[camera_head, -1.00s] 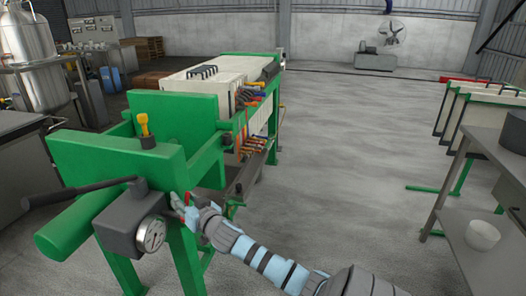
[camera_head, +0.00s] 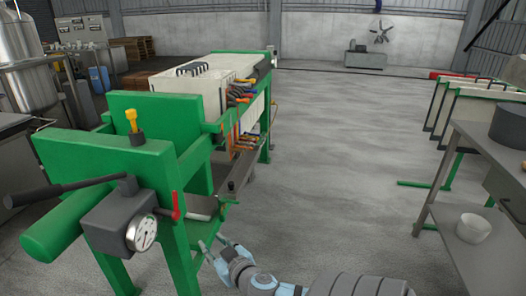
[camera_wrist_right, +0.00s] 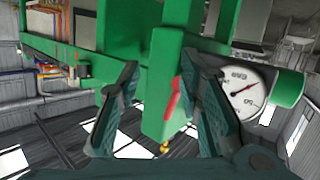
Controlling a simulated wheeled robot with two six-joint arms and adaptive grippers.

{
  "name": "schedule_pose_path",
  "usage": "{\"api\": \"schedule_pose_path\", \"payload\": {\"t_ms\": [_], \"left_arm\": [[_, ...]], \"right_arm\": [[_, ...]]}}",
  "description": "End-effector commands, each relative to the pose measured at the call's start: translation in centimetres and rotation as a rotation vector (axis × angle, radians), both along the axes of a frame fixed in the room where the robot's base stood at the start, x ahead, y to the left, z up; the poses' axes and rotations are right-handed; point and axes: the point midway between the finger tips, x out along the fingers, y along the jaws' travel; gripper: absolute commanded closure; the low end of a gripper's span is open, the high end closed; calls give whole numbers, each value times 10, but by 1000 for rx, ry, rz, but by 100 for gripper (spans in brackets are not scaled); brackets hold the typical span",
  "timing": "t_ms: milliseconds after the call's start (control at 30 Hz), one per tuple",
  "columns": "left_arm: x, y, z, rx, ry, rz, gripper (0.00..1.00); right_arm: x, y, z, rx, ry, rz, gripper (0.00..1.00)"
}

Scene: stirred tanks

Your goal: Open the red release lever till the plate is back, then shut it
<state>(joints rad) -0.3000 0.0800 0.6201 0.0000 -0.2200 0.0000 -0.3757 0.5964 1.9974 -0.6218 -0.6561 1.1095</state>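The red release lever (camera_head: 175,205) is on the right side of the green press frame, just right of the gauge (camera_head: 140,233), and stands nearly upright in the head view. In the right wrist view the red lever (camera_wrist_right: 173,99) shows between my open fingers, apart from both. My right gripper (camera_head: 213,248) is open and empty, below and right of the lever. It also shows in the wrist view (camera_wrist_right: 160,72). The green plate (camera_head: 160,113) stands behind the front green frame (camera_head: 105,160), against the pale plate pack (camera_head: 185,75). My left gripper is not in view.
A black pump handle (camera_head: 65,188) and a grey block carry the gauge at the front. A yellow-topped fitting (camera_head: 132,120) sits on the frame. A grey table (camera_head: 450,200) with a white bowl (camera_head: 473,228) stands at right. The floor between is clear.

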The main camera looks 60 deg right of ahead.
Motion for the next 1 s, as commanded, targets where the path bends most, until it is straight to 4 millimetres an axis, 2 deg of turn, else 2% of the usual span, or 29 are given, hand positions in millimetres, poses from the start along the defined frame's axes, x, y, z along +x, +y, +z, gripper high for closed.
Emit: {"api": "schedule_pose_path", "payload": {"t_ms": [200,433,800,1000], "left_arm": [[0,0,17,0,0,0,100],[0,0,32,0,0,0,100],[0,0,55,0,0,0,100],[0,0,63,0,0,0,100]], "right_arm": [[-19,-13,-58,-5,180,-23,67],[-50,-17,-120,3,363,-26,67],[-118,0,-204,48,625,0,67],[-153,14,-235,73,729,21,67]]}}
